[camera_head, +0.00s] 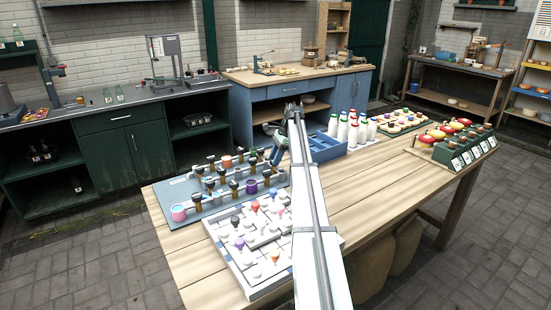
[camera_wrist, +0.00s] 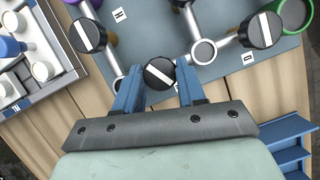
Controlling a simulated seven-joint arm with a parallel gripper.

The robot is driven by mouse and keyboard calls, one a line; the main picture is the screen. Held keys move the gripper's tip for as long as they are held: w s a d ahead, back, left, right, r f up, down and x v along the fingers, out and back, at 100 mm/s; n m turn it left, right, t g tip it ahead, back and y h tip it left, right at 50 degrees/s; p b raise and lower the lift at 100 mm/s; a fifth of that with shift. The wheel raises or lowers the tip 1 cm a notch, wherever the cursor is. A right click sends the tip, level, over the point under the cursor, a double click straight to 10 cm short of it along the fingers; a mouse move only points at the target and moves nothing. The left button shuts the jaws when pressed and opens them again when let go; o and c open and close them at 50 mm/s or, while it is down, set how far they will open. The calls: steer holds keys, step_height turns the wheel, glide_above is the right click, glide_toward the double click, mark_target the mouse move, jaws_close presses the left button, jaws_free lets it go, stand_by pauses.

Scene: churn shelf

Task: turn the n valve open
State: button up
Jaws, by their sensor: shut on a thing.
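A grey valve board (camera_head: 158,193) lies on the wooden table, carrying several pipes with black knobs. It also shows in the wrist view (camera_wrist: 205,80). My gripper (camera_wrist: 160,74) has its two blue fingers on either side of a round black valve knob (camera_wrist: 158,75) at the board's edge and is shut on it. The knob's white stripe runs diagonally, from upper left to lower right. I cannot tell which label reads n. In the head view my gripper (camera_head: 276,157) is over the board's right end.
A white board with coloured pegs (camera_head: 240,270) lies in front of the valve board. A blue crate (camera_head: 326,147) stands close on the right, with white bottles (camera_head: 352,132) beside it. Another black knob (camera_wrist: 88,35) and a pipe opening (camera_wrist: 204,51) are near my fingers.

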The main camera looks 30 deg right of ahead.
steer(key=n+g, duration=0.1)
steer(key=n, duration=0.3)
steer(key=shift+w+g, duration=0.2)
steer(key=shift+g, duration=0.2)
steer(key=shift+n+g, duration=0.5)
steer(key=shift+n, duration=1.2)
steer(key=o, duration=1)
steer(key=shift+o, duration=0.2)
